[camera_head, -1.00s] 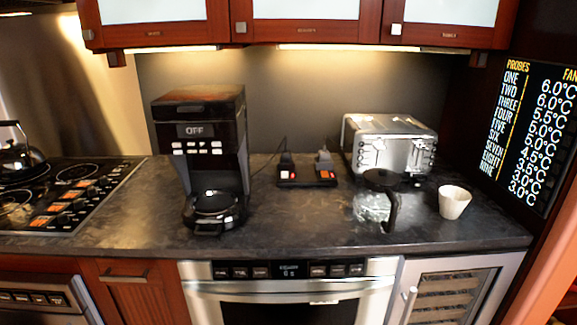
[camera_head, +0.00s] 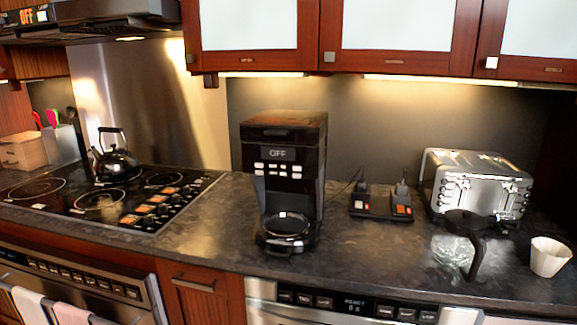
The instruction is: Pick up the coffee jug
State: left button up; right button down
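The coffee jug (camera_head: 458,247) stands on the dark counter at the right. It has a clear glass body with a black lid and a black handle that points toward the front. It is in front of the silver toaster and left of the white cup. The black coffee maker (camera_head: 284,180) stands left of it, reads OFF, and has no jug on its base plate. Neither of my grippers is in view.
A silver toaster (camera_head: 478,185) stands behind the jug and a white cup (camera_head: 549,257) to its right. A black device with switches (camera_head: 381,203) sits between coffee maker and toaster. A kettle (camera_head: 115,160) is on the cooktop (camera_head: 50,207). The counter's front edge (camera_head: 370,285) is clear.

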aim_at(456, 251)
jog(key=i+j+z, duration=0.25)
jog(key=i+j, duration=0.15)
jog(key=i, duration=0.25)
jog(key=i+j+z, duration=0.25)
jog(key=i+j, duration=0.3)
